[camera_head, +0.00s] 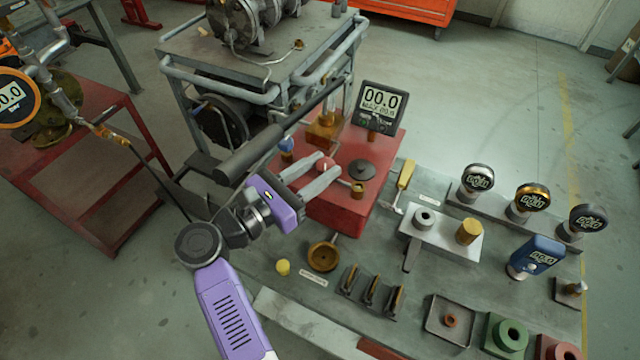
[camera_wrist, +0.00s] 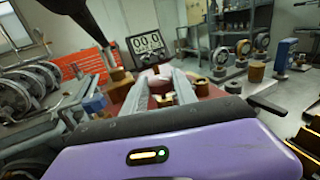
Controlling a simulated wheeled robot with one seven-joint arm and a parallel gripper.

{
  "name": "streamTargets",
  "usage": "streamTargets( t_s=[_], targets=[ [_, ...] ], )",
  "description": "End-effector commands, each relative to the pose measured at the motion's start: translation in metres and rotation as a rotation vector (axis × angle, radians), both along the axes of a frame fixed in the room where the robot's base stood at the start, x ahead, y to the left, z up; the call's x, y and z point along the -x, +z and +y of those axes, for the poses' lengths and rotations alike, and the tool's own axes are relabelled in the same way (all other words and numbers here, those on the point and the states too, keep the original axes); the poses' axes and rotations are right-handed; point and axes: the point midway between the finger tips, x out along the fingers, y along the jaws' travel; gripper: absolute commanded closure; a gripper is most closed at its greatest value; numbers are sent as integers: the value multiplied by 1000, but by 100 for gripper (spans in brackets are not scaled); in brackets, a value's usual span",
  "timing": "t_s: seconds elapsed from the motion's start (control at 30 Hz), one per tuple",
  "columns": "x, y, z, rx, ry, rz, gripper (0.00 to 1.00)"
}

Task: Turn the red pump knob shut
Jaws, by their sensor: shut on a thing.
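The red pump knob (camera_head: 324,164) is on top of the red pump block (camera_head: 340,214) in the head view. My gripper (camera_head: 329,168) reaches in from the left with its two grey fingers on either side of the knob, shut on it. The fingers hide part of the knob. In the wrist view my gripper (camera_wrist: 163,79) shows its fingers converging over the red block. A black-framed gauge (camera_head: 383,104) at the back of the block reads 00.0.
A blue knob (camera_head: 286,146), a dark round cap (camera_head: 361,172) and a brass fitting (camera_head: 357,189) sit close around my fingers. A black lever bar (camera_head: 278,132) runs behind them. Several gauges and parts cover the grey bench (camera_head: 420,285) to the right.

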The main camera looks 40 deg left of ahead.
Motion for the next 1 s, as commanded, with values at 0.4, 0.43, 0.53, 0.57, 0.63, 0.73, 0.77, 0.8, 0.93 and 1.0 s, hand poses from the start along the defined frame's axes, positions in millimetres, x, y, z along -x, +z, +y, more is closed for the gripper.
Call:
streamTargets(
  t_s=[0.4, 0.43, 0.53, 0.57, 0.63, 0.73, 0.77, 0.8, 0.93, 1.0],
  targets=[
    [-3, -5, 5, -8, -206, -6, 100],
    [-4, -5, 5, -7, -220, -6, 100],
    [-4, -5, 5, -8, -265, -7, 100],
    [-4, -4, 5, -8, -278, -6, 100],
    [-4, -4, 6, -7, -305, -4, 100],
    [-5, -4, 6, -7, -341, -4, 100],
    [-5, -3, 6, -7, -351, -5, 100],
    [-5, -2, 6, -7, -364, -5, 100],
    [-5, -1, 6, -5, -394, -3, 100],
    [-5, 0, 6, -6, -407, -2, 100]
  ],
)
